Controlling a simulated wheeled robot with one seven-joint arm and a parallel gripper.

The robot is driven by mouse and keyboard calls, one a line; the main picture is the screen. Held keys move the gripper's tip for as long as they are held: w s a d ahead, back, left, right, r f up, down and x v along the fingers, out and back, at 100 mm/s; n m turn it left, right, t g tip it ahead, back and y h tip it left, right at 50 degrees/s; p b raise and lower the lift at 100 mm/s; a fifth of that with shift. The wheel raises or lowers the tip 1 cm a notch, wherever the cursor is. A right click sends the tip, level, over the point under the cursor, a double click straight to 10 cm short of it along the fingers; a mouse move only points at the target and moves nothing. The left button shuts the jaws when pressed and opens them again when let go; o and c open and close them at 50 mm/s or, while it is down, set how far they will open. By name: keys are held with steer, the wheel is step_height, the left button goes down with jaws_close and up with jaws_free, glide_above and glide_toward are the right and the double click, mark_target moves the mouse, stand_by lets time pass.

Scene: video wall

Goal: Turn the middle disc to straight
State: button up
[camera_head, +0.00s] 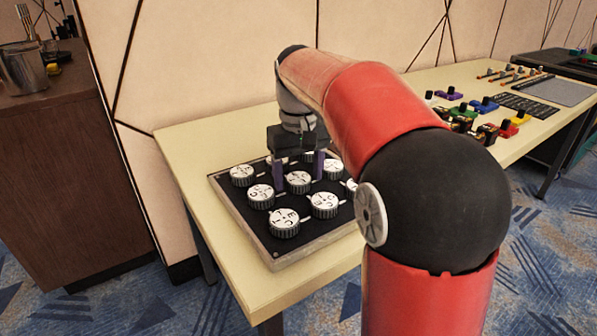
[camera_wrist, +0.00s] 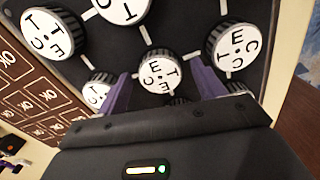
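The middle disc (camera_head: 298,181) is a white-topped knob with a dark ridged rim and black letters, set in the centre of a black board. It also shows in the wrist view (camera_wrist: 160,71). Its lettering is too small to read surely in the head view. My gripper (camera_head: 298,175) is open, pointing down over the board. Its two purple fingers stand on the left and right of the middle disc; in the wrist view (camera_wrist: 162,84) a gap shows between the fingers and the disc, and I cannot tell their height above the board.
Similar lettered discs surround it, such as the near disc (camera_head: 284,222) and right disc (camera_wrist: 230,45). Pale lines link them. The framed board (camera_head: 234,213) lies on a cream table (camera_head: 185,150). Colourful parts (camera_head: 484,105) lie farther right. A brown cabinet (camera_head: 75,180) stands left.

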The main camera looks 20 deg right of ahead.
mark_target(299, 178)
step_height(299, 178, up, 8)
steer(key=shift+f, duration=0.1)
stand_by(0.4)
